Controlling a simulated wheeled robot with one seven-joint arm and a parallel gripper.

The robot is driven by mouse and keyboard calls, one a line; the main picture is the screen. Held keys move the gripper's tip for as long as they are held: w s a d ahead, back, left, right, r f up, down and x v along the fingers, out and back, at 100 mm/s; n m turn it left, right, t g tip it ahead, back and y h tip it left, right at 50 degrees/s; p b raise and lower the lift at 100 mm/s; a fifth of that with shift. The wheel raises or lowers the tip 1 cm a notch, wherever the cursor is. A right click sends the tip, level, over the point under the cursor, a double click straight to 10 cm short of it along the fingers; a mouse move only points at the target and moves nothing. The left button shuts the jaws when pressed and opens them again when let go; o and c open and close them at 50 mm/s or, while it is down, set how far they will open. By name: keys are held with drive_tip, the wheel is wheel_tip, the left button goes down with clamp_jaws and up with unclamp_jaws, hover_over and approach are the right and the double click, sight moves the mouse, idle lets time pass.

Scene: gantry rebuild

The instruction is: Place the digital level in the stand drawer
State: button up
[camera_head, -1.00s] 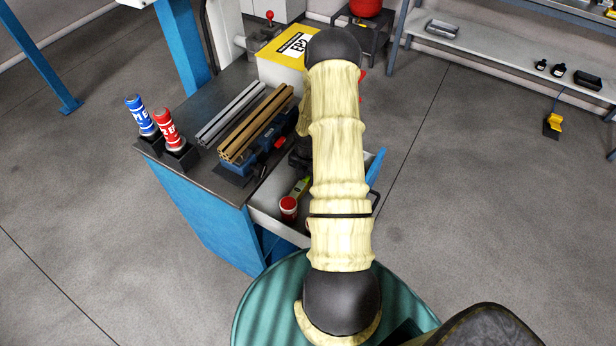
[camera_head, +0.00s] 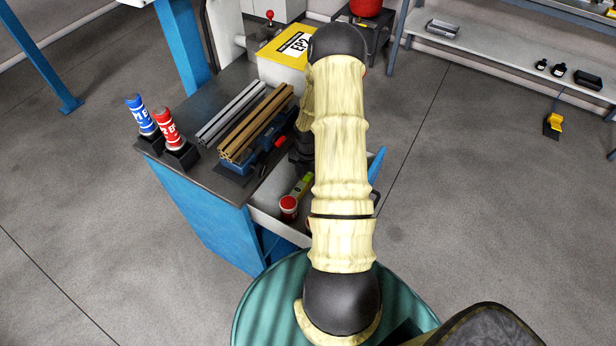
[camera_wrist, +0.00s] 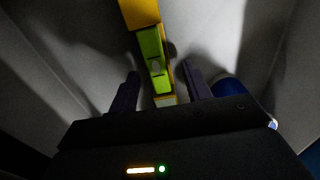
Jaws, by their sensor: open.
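The digital level (camera_head: 304,184), a yellow and lime-green bar, lies in the open stand drawer (camera_head: 264,226). My arm hides part of the drawer and perhaps part of the level. In the wrist view the level (camera_wrist: 154,60) runs from the top edge down to between the two fingers of my gripper (camera_wrist: 164,82). The fingers are apart, one on each side of the bar, with gaps visible. I cannot tell how far the level is below the fingertips. In the head view my fingers are hidden.
A red-topped white can (camera_head: 289,206) stands in the drawer beside the level. A dark blue rounded thing (camera_wrist: 230,90) is close right of my fingers. Above the drawer, the bench top holds a blue vise (camera_head: 240,167), metal bars (camera_head: 230,112) and blue and red cans.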

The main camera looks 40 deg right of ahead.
sight(307, 177)
wheel_tip(307, 177, up, 10)
drive_tip(key=shift+r, duration=0.25)
idle(0.6)
drive_tip(key=s+a+r+m+t, duration=0.1)
drive_tip(key=s+a+r+m, duration=0.4)
drive_tip(key=a+r+m, duration=0.3)
drive_tip(key=s+a+r+m+t, duration=0.1)
drive_tip(key=s+a+r+m, duration=0.4)
drive_tip(key=a+m, duration=0.9)
wheel_tip(307, 177, up, 3)
drive_tip(key=shift+a+r+t, duration=0.1)
drive_tip(key=shift+a+t, duration=0.2)
drive_tip(key=shift+a, duration=0.45)
drive_tip(key=shift+s, duration=0.1)
